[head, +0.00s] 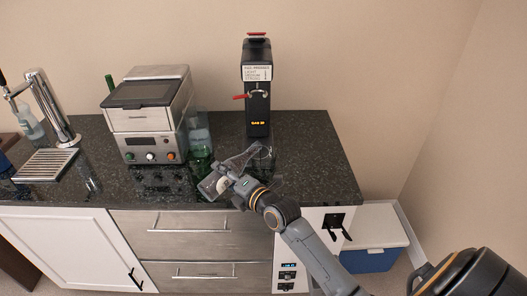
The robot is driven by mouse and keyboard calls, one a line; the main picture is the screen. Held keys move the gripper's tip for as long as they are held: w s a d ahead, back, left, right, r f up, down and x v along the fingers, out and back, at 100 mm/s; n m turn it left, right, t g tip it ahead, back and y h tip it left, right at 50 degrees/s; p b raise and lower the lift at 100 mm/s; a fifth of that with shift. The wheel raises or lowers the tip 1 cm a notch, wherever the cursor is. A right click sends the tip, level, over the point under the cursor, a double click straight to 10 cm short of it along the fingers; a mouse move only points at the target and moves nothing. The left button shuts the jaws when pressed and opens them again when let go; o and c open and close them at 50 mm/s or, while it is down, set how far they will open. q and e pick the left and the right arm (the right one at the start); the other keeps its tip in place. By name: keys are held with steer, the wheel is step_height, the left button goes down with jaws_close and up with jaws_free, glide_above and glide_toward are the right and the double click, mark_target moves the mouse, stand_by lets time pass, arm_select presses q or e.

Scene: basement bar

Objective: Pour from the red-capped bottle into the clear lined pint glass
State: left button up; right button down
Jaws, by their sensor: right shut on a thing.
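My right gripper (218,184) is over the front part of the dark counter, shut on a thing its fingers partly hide. A clear, see-through shape (243,158) rises at a slant just behind the fingers. I cannot tell whether it is the bottle or the pint glass, or whether it is the thing held. A green-tinted clear vessel (200,152) stands left of the gripper, beside the silver machine. No red bottle cap can be made out, and I cannot identify the lined pint glass for sure. My left gripper is not in view.
A silver machine (150,118) and a black dispenser (256,90) with a red lever stand at the back of the counter (315,165). A chrome tap (52,105) and drip tray (46,165) are at left. The counter's right part is clear.

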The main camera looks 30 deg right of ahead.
steer(key=shift+d+r+m+p, duration=0.15)
steer(key=shift+r+m+p, duration=0.2)
steer(key=shift+r, duration=0.2)
steer(key=shift+r+m+p, duration=0.3)
steer(key=shift+m+p, duration=0.1)
steer(key=shift+m, duration=0.25)
stand_by(3.1)
steer(key=shift+r+m+y+p, duration=0.3)
steer(key=shift+r, duration=0.05)
stand_by(1.1)
